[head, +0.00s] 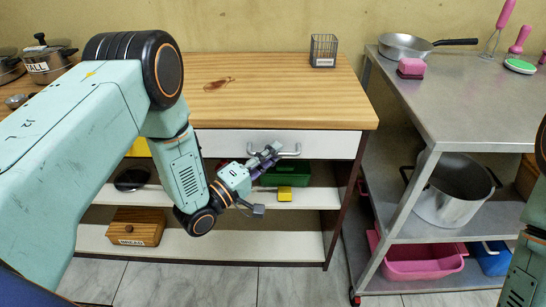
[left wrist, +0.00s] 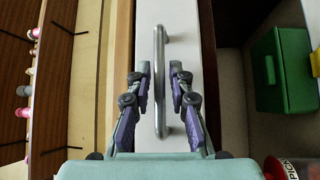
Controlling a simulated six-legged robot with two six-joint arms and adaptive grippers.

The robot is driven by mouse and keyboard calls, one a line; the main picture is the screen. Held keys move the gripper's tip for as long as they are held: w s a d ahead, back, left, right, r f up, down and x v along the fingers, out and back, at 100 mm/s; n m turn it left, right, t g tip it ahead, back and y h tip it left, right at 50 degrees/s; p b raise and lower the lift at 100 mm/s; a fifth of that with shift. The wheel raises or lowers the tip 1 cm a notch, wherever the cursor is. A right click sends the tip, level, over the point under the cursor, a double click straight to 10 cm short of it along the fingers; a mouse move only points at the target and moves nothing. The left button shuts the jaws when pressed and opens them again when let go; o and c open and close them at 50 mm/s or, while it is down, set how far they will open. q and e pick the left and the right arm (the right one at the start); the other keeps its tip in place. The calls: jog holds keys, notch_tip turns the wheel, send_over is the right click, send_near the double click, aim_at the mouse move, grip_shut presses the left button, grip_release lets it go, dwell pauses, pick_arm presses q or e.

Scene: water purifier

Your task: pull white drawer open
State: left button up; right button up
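The white drawer (head: 330,143) sits under the wooden top of the cabinet, its front flush with the cabinet as far as I can see. Its metal bar handle (head: 290,152) is partly hidden by my left gripper (head: 266,157). In the left wrist view, the white drawer front (left wrist: 186,45) runs top to bottom and the handle (left wrist: 159,75) lies between the two fingers of my left gripper (left wrist: 159,85). The fingers are open, one on each side of the bar, with gaps visible. My right gripper is out of view.
The wooden counter (head: 270,90) holds a wire basket (head: 323,50). Below the drawer are a green box (head: 290,174), a yellow item (head: 284,193) and a wooden box (head: 137,227). A metal cart (head: 440,100) with a large pot (head: 452,195) stands right. Floor shows in front.

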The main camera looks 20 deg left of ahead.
pick_arm(q)
jog(key=shift+w+d, duration=0.3)
jog(key=shift+w, duration=0.1)
jog(key=shift+s, duration=0.1)
jog(key=shift+c, duration=0.3)
grip_shut()
